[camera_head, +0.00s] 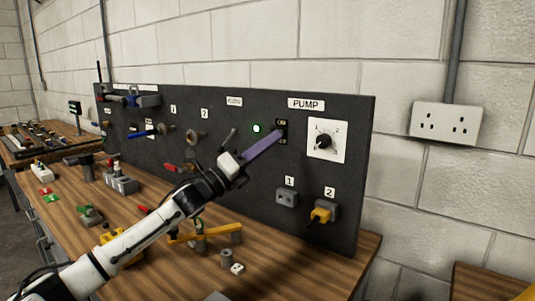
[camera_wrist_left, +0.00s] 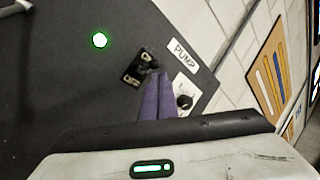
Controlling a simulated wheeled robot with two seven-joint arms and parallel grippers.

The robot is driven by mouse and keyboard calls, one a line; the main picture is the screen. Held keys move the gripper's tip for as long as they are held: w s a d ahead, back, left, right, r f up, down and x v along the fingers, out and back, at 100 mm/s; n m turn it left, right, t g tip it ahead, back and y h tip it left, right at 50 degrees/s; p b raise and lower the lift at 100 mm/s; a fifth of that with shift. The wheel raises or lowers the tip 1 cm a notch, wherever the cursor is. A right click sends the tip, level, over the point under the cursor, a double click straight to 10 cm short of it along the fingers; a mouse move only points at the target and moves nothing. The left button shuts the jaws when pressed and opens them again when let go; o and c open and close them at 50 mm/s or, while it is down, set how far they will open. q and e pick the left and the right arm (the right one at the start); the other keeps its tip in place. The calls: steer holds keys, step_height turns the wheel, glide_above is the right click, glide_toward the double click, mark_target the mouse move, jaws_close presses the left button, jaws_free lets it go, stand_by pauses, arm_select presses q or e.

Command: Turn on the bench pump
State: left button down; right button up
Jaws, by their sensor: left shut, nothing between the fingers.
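The bench pump's controls sit on a dark upright panel (camera_head: 343,211). A small black switch (camera_head: 283,127) is below and left of the PUMP label (camera_head: 306,104). A green light (camera_head: 257,128) glows to the left of the switch. A white dial plate with a black knob (camera_head: 323,141) is to its right. My left gripper (camera_head: 277,133) is shut and empty, its purple fingers reaching to the switch. In the left wrist view the fingertips (camera_wrist_left: 153,76) overlap the lower right of the switch (camera_wrist_left: 135,68); I cannot tell whether they touch it. My right gripper is not in view.
Sockets 1 (camera_head: 286,197) and 2 (camera_head: 326,210) are low on the panel; a yellow plug (camera_head: 319,215) is in socket 2. A yellow lever device (camera_head: 205,235) stands on the wooden bench (camera_head: 300,265) below my left arm. Several tools and fittings lie further left.

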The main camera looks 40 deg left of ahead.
arm_select(q)
steer(key=d+f+b, duration=0.2)
steer(key=d+f, duration=0.1)
steer(key=d, duration=0.1)
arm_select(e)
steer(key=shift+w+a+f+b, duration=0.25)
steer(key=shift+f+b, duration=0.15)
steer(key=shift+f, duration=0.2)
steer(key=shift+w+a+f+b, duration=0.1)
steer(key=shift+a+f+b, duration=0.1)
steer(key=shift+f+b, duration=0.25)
arm_select(q)
steer(key=s+a+r, duration=0.3)
steer(key=s, duration=0.6)
steer(key=shift+s+r, duration=0.25)
steer(key=shift+r, duration=0.1)
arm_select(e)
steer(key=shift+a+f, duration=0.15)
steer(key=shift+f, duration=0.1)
arm_select(q)
steer(key=shift+a, duration=0.1)
steer(key=shift+f, duration=0.1)
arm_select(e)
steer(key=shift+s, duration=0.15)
